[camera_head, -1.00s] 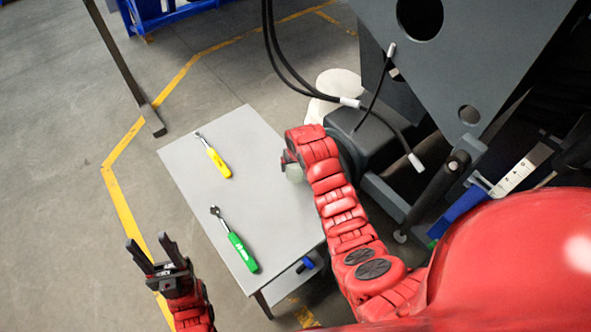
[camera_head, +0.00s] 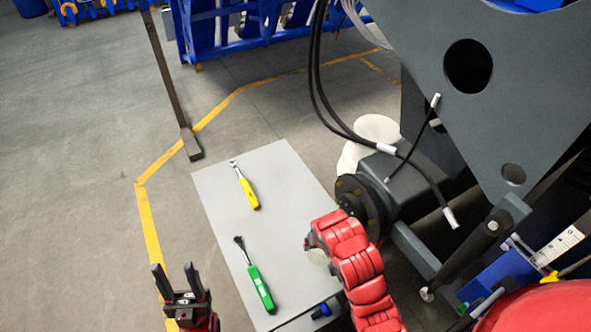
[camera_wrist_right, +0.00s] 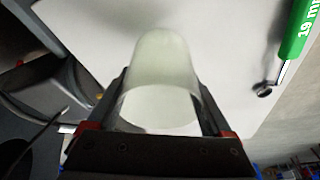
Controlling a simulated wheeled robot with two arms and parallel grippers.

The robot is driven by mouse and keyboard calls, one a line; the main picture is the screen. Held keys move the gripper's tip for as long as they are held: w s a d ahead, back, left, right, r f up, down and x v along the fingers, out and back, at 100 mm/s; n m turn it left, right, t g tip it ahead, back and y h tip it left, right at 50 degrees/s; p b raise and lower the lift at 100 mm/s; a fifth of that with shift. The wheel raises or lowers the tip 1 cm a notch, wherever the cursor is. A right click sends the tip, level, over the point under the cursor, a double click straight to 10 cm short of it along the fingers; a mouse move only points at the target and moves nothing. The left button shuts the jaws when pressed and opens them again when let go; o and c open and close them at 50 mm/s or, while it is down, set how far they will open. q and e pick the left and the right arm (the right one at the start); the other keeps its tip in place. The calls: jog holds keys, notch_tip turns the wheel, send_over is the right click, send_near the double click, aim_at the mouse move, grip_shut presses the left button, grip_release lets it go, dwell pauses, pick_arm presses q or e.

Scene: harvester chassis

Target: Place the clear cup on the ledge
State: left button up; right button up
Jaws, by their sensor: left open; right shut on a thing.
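The clear cup (camera_wrist_right: 160,85) is pale and translucent and fills the middle of the right wrist view, between the fingers of my right gripper (camera_wrist_right: 165,110). The right gripper is shut on it. In the head view a small part of the cup (camera_head: 318,257) shows beside my red right arm, over the right side of the table; the right fingers are hidden there. My left gripper (camera_head: 178,278) is open and empty at the lower left, apart from the table. I cannot tell which surface is the ledge.
A grey table (camera_head: 215,190) holds a yellow-handled wrench (camera_head: 246,190) and a green-handled wrench (camera_head: 258,285). The dark grey chassis (camera_head: 440,50) with hanging black cables (camera_head: 320,100) stands at the right. A thin post (camera_head: 170,85) stands behind the table. The floor at left is clear.

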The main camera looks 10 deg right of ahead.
jog(key=shift+w+d+r+b, duration=0.1)
jog(key=shift+w+b, duration=0.2)
jog(key=shift+n, duration=0.3)
jog(key=d+r+b, duration=0.2)
jog(key=r+b, duration=0.1)
jog(key=b, duration=0.2)
jog(key=shift+d+r, duration=0.1)
jog(key=shift+d, duration=0.3)
jog(key=shift+r, duration=0.1)
